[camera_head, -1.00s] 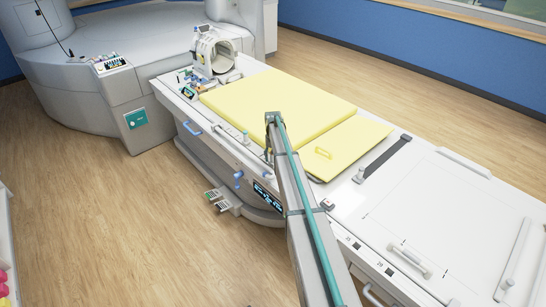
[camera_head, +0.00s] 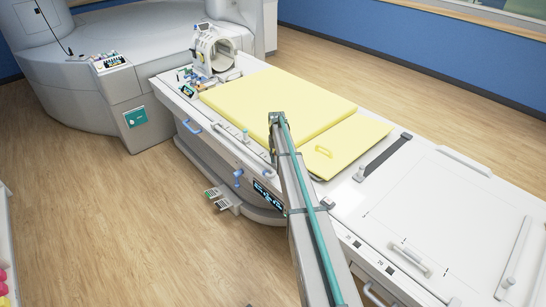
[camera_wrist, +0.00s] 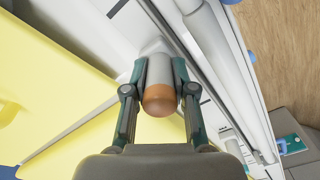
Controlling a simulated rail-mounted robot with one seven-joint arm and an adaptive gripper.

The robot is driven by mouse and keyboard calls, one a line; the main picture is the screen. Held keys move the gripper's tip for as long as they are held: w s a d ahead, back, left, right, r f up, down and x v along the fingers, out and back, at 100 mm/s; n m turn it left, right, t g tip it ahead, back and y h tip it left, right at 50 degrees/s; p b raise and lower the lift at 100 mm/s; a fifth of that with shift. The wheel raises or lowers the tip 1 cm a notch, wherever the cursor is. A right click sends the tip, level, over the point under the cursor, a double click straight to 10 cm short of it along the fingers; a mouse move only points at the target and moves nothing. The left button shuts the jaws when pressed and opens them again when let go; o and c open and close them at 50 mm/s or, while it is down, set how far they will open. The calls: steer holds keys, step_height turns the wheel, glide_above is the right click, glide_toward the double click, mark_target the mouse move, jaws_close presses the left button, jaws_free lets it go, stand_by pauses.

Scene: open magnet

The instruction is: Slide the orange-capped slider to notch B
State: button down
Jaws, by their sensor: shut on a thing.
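The orange-capped slider (camera_wrist: 160,98) is in the middle of the wrist view. It has a rounded orange cap on a pale grey post. My gripper (camera_wrist: 162,80) is shut on it, with one teal-and-grey finger on each side of the post. A dark slot line runs along the pale rail surface (camera_wrist: 205,80) beside the slider.
A yellow pad (camera_head: 265,105) lies on the white scanner table, and it fills the left of the wrist view (camera_wrist: 45,85). A light knob (camera_head: 246,135) stands farther along the near edge. A dark strap (camera_head: 385,158) crosses the table at right. A ring-shaped coil (camera_head: 214,50) stands at the far end.

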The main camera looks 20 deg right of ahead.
steer(key=s, duration=0.2)
steer(key=s+d, duration=0.1)
steer(key=s, duration=0.1)
steer(key=s+d+b, duration=0.1)
steer(key=s, duration=0.1)
steer(key=shift+s, duration=0.3)
steer(key=shift+w, duration=0.15)
steer(key=c, duration=0.9)
jaws_free()
steer(key=shift+c, duration=0.2)
steer(key=shift+r, duration=0.1)
step_height(320, 180, up, 12)
